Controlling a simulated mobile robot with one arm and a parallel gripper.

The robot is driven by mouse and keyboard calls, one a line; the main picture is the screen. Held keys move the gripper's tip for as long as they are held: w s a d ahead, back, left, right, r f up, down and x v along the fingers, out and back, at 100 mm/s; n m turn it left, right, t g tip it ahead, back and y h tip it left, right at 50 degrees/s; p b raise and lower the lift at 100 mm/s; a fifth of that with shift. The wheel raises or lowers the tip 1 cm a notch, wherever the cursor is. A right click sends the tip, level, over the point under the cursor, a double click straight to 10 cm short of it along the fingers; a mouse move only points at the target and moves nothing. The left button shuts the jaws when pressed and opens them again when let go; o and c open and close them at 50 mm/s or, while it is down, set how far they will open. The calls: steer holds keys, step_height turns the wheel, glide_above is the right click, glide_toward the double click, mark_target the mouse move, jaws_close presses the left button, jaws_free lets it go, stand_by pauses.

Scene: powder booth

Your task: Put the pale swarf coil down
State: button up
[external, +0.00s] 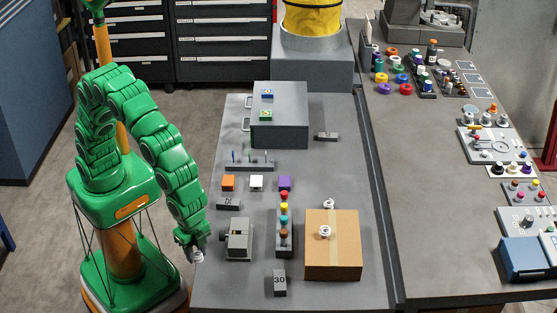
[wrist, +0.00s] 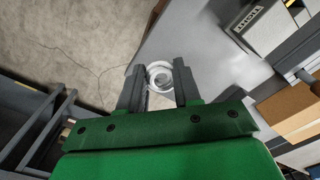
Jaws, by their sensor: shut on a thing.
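The pale swarf coil (wrist: 160,76) is a whitish ring-like curl held between the two dark fingers of my gripper (wrist: 157,70) in the wrist view. In the external view the coil (external: 198,257) shows just below my gripper (external: 193,248), at the left edge of the grey workbench (external: 225,285). My gripper is shut on it. In the wrist view, floor and part of the bench edge lie behind it. I cannot tell its exact height against the bench top.
A grey vise-like block (external: 238,238) stands right of my gripper. A cardboard box (external: 333,260) further right has a similar pale coil (external: 325,231) on top; another (external: 329,203) is at its back edge. A block marked 30 (external: 279,283) is near the front. The bench's front left is bare.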

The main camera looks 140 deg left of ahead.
steer(key=r, duration=0.9)
steer(key=shift+a+r, duration=0.1)
steer(key=shift+a, duration=0.1)
steer(key=s+a+n, duration=0.1)
steer(key=s+a, duration=0.3)
steer(key=a, duration=0.7)
steer(key=s+a+n, duration=0.2)
steer(key=s+a, duration=0.1)
steer(key=a, duration=0.8)
steer(key=s+a+n, duration=0.3)
steer(key=s+a, duration=1.7)
steer(key=s, duration=0.1)
glide_above(284, 172)
steer(key=s+d, duration=0.1)
step_height(284, 172, down, 14)
steer(key=shift+r, duration=0.1)
steer(key=shift+w+a+f, duration=0.4)
steer(key=shift+a+f, duration=0.1)
steer(key=shift+f, duration=1.7)
steer(key=shift+f, duration=0.1)
